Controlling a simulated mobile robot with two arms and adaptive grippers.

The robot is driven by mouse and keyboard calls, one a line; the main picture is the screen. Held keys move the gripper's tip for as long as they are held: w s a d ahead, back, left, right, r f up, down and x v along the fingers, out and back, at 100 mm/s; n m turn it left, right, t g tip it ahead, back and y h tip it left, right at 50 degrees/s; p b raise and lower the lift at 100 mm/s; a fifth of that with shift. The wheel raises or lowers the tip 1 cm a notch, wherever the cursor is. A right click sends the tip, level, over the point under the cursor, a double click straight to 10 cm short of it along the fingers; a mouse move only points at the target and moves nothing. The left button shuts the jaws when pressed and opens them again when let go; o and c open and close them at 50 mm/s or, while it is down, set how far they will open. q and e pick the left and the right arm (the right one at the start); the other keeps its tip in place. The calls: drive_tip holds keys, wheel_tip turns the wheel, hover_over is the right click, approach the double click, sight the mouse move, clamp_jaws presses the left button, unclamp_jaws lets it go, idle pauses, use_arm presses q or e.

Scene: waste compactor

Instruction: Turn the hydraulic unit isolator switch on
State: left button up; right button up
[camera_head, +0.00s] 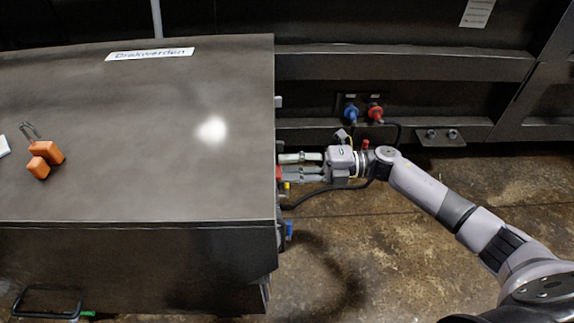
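The hydraulic unit (150,130) is a large dark metal cabinet on the left. Its right side wall is seen almost edge-on, so most of the controls there are hidden. A small red part (279,173), possibly the isolator switch, shows at that side; its position cannot be read. My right gripper (293,166) points left at this side, with its fingers at the red part. I cannot tell whether the fingers are closed on it or only around it. My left gripper is not in view.
Blue (351,112) and red (375,112) connectors sit on the dark compactor frame behind. A black cable (310,197) runs below my gripper. The floor (400,260) at right is open.

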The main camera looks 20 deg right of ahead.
drive_tip(key=v, duration=1.1)
